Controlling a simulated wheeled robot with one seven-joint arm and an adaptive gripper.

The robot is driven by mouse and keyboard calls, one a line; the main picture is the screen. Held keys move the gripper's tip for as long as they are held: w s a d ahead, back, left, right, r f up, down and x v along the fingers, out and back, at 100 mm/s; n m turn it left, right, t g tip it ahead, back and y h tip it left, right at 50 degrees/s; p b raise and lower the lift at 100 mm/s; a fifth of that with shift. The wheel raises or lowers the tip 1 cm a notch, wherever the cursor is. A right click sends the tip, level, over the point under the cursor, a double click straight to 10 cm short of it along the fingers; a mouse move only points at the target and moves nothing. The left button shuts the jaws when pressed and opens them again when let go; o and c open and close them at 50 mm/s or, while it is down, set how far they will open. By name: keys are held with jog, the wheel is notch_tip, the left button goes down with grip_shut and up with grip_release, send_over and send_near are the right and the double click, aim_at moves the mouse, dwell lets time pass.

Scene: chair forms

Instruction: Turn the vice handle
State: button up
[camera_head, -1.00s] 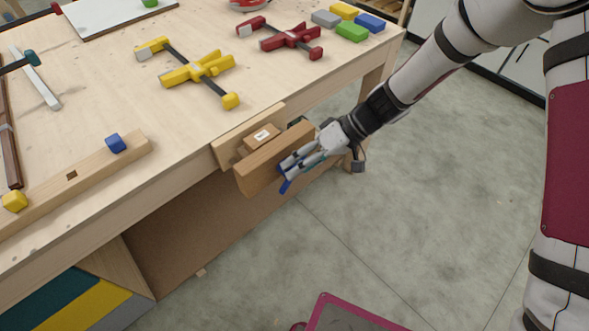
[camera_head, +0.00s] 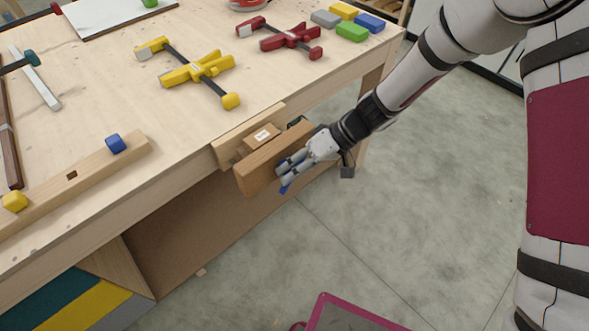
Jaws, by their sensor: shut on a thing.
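The wooden vice (camera_head: 256,171) is fixed to the front edge of the workbench, with its outer jaw standing off from the bench. A small wooden block with a white label (camera_head: 261,138) sits between the jaws. My gripper (camera_head: 285,177) is at the outer face of the front jaw, shut on the vice handle. The handle is mostly hidden behind my fingers; a small blue tip (camera_head: 284,190) shows just below them.
The workbench (camera_head: 110,90) carries a yellow clamp (camera_head: 197,70), a red clamp (camera_head: 290,38) and several coloured blocks (camera_head: 351,32). A magenta-edged object (camera_head: 345,312) lies on the floor below. Open floor (camera_head: 440,200) is to the right.

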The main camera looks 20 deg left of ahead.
jog(key=shift+w+f+b, duration=0.1)
jog(key=shift+w+b, duration=0.05)
jog(key=shift+b, duration=0.25)
jog(key=shift+w+f+m+g+y+b, duration=0.1)
jog(key=shift+f+m+g+y+b, duration=0.15)
jog(key=shift+g+y+b, duration=0.6)
jog(key=g+b, duration=0.2)
jog(key=b, duration=0.1)
jog(key=shift+d+f+m+y+b, duration=0.1)
jog(key=shift+m+y+b, duration=0.25)
jog(key=m+g+y+b, duration=0.1)
jog(key=g+y+b, duration=0.2)
jog(key=g+b, duration=0.1)
jog(key=shift+f+m, duration=0.1)
jog(key=shift+m, duration=0.2)
jog(key=shift+m+g+y+b, duration=0.3)
jog(key=shift+g+y+b, duration=0.25)
jog(key=shift+y, duration=0.05)
jog(key=o, duration=1.2)
jog(key=v, duration=1.2)
